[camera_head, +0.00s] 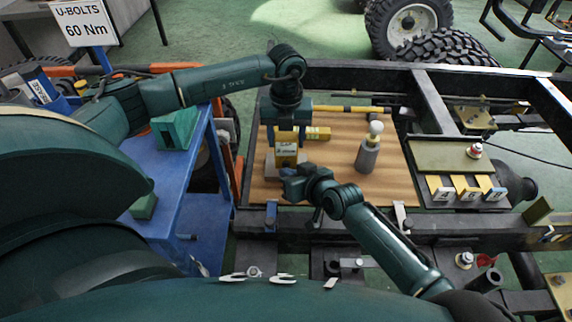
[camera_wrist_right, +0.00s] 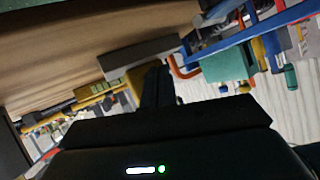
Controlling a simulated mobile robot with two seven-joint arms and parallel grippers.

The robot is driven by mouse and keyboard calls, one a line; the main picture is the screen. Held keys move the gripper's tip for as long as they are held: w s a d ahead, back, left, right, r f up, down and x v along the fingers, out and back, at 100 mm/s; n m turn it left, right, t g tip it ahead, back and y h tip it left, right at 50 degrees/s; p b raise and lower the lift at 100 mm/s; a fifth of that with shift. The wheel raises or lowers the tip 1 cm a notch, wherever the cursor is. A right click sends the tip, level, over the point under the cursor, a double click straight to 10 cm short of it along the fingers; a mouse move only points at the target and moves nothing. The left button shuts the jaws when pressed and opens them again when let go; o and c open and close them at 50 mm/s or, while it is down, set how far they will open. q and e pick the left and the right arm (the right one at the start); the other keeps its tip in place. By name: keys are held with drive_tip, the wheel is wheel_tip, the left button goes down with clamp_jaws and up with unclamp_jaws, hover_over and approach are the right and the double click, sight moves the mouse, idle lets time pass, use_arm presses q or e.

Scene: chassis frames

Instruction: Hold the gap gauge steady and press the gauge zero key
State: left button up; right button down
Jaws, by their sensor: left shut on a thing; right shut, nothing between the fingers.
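The gap gauge (camera_head: 286,157) is a yellow block with a dark-marked face, standing at the left of the brown board. My left gripper (camera_head: 287,138) comes down from above and is shut on it, one finger on each side. A grey block (camera_head: 270,166) sits around the gauge's foot. My right gripper (camera_head: 289,182) is shut and empty, just in front of the gauge, low over the board. In the right wrist view its dark fingers (camera_wrist_right: 157,84) overlap a yellow body (camera_wrist_right: 134,84), likely the gauge. I cannot tell whether they touch. The zero key is not distinguishable.
A grey bottle with a cream top (camera_head: 368,150) stands right of the gauge on the brown board (camera_head: 335,185). A yellow item (camera_head: 318,133) lies behind. Black frame rails surround the board. A blue bench (camera_head: 170,185) with a green block (camera_head: 174,129) is at left.

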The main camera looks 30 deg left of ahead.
drive_tip(key=shift+w+a, duration=0.25)
drive_tip(key=shift+w, duration=0.15)
idle(0.7)
drive_tip(key=shift+s+d, duration=0.5)
drive_tip(key=shift+s, duration=0.2)
drive_tip(key=shift+s, duration=0.1)
drive_tip(key=shift+s+d+f, duration=0.1)
drive_tip(key=shift+s+d, duration=0.3)
drive_tip(key=shift+s, duration=0.25)
drive_tip(key=shift+s+d, duration=0.45)
drive_tip(key=shift+s, duration=0.25)
drive_tip(key=shift+s+d, duration=0.45)
drive_tip(key=shift+s, duration=0.25)
use_arm(q)
drive_tip(key=o, duration=1.1)
